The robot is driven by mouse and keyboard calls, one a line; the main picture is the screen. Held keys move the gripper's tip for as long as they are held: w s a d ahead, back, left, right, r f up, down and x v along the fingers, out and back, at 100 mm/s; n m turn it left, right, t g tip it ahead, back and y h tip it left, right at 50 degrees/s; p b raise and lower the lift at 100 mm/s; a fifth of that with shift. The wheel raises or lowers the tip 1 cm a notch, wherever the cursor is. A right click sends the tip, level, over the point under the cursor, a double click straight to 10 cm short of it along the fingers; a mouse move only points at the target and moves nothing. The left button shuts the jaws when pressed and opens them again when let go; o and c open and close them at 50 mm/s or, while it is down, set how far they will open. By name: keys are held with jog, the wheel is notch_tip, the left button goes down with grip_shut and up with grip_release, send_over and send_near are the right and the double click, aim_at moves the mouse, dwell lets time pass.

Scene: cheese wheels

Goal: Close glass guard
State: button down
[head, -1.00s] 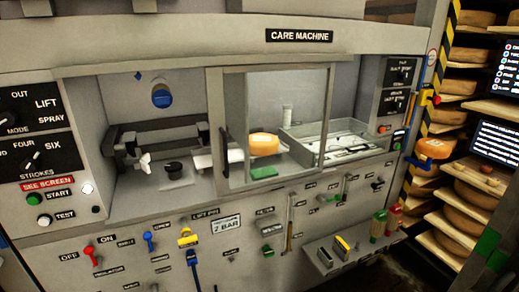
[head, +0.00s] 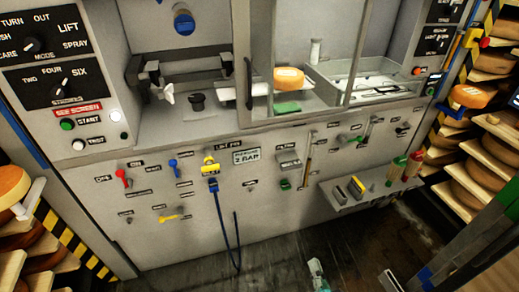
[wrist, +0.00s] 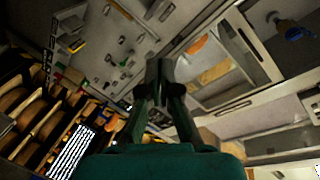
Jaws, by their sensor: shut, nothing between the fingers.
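The glass guard (head: 242,35) is a grey-framed clear pane on the care machine's front, with a dark upright handle (head: 249,75) on its left stile. It stands over the middle of the bay, in front of an orange cheese wheel (head: 289,78). The bay's left part, with a dark clamp fixture (head: 180,82), is uncovered. In the wrist view the guard's frame (wrist: 258,50) shows to the right of my gripper (wrist: 157,72). My gripper is shut and empty, its fingertips together, apart from the handle as far as the view shows.
Below the bay is a panel of levers and a hanging blue hose (head: 225,230). A small shelf (head: 350,200) with brushes juts out at right. Cheese racks (head: 495,150) stand at right, with another at far left. Dark floor (head: 270,265) is open in front.

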jog(key=w+a+r+m+y, duration=0.1)
jog(key=w+r+m, duration=0.1)
jog(key=w+r, duration=0.5)
jog(key=w+a+r+m+y, duration=0.1)
jog(key=w+a+r, duration=0.15)
jog(key=w, duration=0.85)
jog(key=w+a+r+m+t+y, duration=0.1)
jog(key=w+a+r+m+y, duration=0.15)
jog(key=w+r, duration=1.3)
jog(key=w+a+r, duration=0.1)
jog(key=w+a, duration=0.6)
jog(key=shift+w+a+r, duration=0.15)
jog(key=shift+w+r, duration=0.15)
jog(key=shift+w, duration=0.05)
jog(key=shift+m+h, duration=0.25)
